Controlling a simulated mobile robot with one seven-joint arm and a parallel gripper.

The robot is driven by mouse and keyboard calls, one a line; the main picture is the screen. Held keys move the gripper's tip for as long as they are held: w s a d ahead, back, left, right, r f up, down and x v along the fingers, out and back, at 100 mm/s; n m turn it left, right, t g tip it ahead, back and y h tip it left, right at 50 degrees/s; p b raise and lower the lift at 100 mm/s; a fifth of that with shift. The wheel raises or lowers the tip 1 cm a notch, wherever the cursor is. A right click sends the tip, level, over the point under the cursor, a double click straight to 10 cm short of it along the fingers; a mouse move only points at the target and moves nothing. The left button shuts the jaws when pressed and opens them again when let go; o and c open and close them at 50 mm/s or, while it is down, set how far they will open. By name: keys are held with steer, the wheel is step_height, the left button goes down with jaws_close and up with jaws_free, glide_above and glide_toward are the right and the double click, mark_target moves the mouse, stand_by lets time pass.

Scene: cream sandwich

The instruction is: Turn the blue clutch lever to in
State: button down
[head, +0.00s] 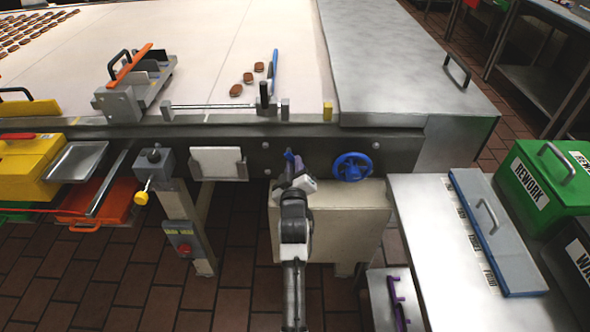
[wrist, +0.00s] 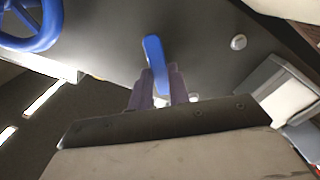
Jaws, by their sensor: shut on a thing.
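The blue clutch lever (wrist: 153,52) shows in the wrist view, its rounded end sticking out beyond my fingertips. My gripper (wrist: 159,80) is shut on the lever, with one purple-grey finger on each side. The lever's lower part is hidden between the fingers. In the head view my gripper (head: 293,166) is at the dark front rail of the conveyor, left of the blue handwheel. There the lever is mostly hidden, and its exact angle and any in/out marking cannot be read.
The blue handwheel (head: 352,167) is close on the right of my gripper; a white plate holder (head: 216,163) is on the left. A cream box (head: 345,215) is below the rail. A metal side table (head: 425,225) stands at right.

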steer(key=shift+d+r+n, duration=0.15)
steer(key=shift+r+n, duration=0.1)
steer(key=shift+n, duration=0.85)
steer(key=shift+d+r+n, duration=0.15)
steer(key=shift+r+n, duration=0.1)
steer(key=shift+n, duration=0.85)
steer(key=c, duration=1.3)
jaws_free()
steer(key=shift+w, duration=0.1)
steer(key=shift+f, duration=0.15)
